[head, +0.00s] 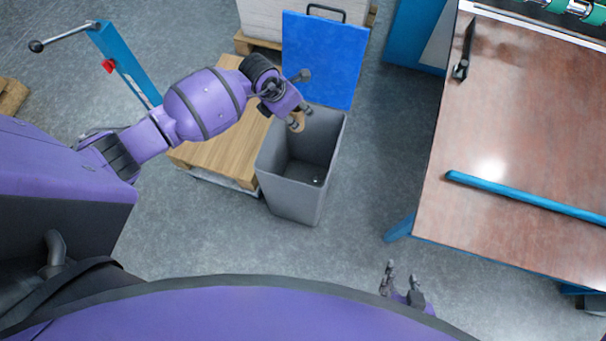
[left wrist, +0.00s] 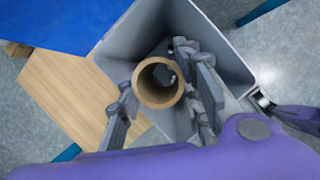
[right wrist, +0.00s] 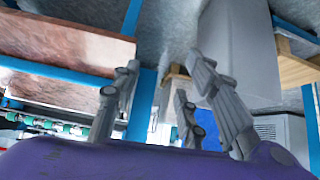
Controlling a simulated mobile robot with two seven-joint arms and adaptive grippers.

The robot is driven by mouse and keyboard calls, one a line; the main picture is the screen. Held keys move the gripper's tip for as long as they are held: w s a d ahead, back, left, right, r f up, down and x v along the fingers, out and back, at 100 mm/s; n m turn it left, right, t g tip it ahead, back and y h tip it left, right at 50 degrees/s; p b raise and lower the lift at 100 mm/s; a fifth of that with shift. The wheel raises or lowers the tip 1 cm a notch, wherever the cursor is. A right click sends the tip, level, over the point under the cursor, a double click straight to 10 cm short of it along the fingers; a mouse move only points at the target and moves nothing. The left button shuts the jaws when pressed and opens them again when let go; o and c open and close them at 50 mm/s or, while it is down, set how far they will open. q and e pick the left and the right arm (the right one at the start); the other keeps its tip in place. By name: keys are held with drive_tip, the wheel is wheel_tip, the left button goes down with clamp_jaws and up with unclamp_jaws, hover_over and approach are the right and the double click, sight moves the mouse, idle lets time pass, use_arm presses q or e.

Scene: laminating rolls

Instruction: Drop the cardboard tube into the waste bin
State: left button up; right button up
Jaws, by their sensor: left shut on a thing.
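The cardboard tube (head: 298,123) is a short brown ring-ended tube. In the left wrist view its open end and wall (left wrist: 158,103) show between the fingers. My left gripper (head: 296,115) is shut on it, above the upper left part of the waste bin. The grey waste bin (head: 287,190) stands open on the floor, its mouth facing up. Its wall also shows in the left wrist view (left wrist: 220,45), behind the tube. My right gripper (head: 402,284) is open and empty, low and right of the bin, near the table.
A wooden pallet or board (head: 215,150) lies left of the bin. A blue panel with a black handle (head: 325,60) is just behind the bin. A brown-topped table (head: 520,130) with a blue bar (head: 520,195) stands to the right. Floor between bin and table is clear.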

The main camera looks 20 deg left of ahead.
use_arm(q)
drive_tip(key=shift+f+b, duration=0.3)
drive_tip(key=shift+f, duration=0.3)
wheel_tip(320, 180, down, 5)
drive_tip(key=b, duration=0.3)
drive_tip(key=shift+r, duration=0.1)
drive_tip(key=o, duration=1.1)
drive_tip(key=shift+c, duration=0.2)
use_arm(e)
drive_tip(key=f, duration=0.1)
drive_tip(key=s+f, duration=0.1)
drive_tip(key=f, duration=0.2)
drive_tip(key=shift+s, duration=0.25)
use_arm(q)
drive_tip(key=v, duration=1.2)
use_arm(e)
drive_tip(key=shift+s+f+g, duration=0.1)
drive_tip(key=shift+f+g, duration=0.05)
drive_tip(key=shift+g, duration=0.15)
